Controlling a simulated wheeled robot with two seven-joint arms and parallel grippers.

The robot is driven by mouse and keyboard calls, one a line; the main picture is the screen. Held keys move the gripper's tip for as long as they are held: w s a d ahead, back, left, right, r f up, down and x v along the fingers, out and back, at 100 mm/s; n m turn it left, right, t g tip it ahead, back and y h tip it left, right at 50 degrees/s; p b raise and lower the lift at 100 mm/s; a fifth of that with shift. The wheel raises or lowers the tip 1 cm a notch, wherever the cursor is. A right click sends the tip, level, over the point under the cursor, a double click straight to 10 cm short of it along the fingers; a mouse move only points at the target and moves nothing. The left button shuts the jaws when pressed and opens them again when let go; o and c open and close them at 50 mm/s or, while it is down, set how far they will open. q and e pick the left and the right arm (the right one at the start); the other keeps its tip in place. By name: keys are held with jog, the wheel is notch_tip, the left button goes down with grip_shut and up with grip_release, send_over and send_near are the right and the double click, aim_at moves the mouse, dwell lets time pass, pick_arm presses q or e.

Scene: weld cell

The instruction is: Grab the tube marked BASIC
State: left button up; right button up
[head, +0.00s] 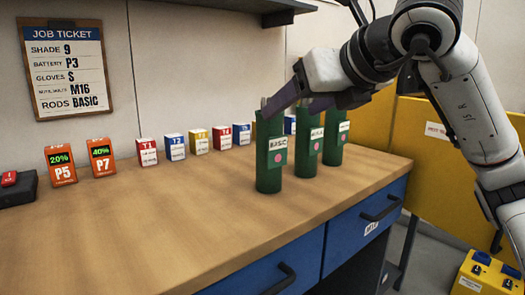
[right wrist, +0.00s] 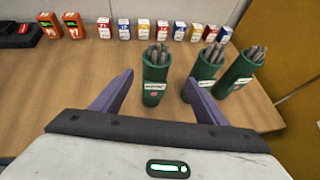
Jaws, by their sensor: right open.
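The tube marked BASIC (head: 270,178) is a green upright cylinder on the wooden workbench, leftmost of three green tubes. In the right wrist view the leftmost tube (right wrist: 157,73) holds grey rods and appears between my finger tips. My right gripper (head: 290,103) is open, with purple fingers at the height of the tube tops. In the right wrist view the gripper (right wrist: 160,79) has nothing in its jaws; I cannot tell whether a finger touches a tube. My left gripper is not in view.
Two more green tubes, the middle one (head: 309,160) and the right one (head: 335,146), stand close beside it. A row of small boxes (head: 197,141) and two orange batteries (head: 101,157) stand along the wall. The job ticket (head: 68,72) reads RODS BASIC. The bench front (head: 180,235) is clear.

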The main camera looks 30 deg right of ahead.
send_over(269, 152)
jog(key=d, duration=0.2)
notch_tip(269, 152, down, 3)
jog(key=shift+w+a+b, duration=0.25)
jog(key=shift+b, duration=0.1)
jog(key=shift+c, duration=0.3)
grip_shut()
jog(key=shift+r, duration=0.25)
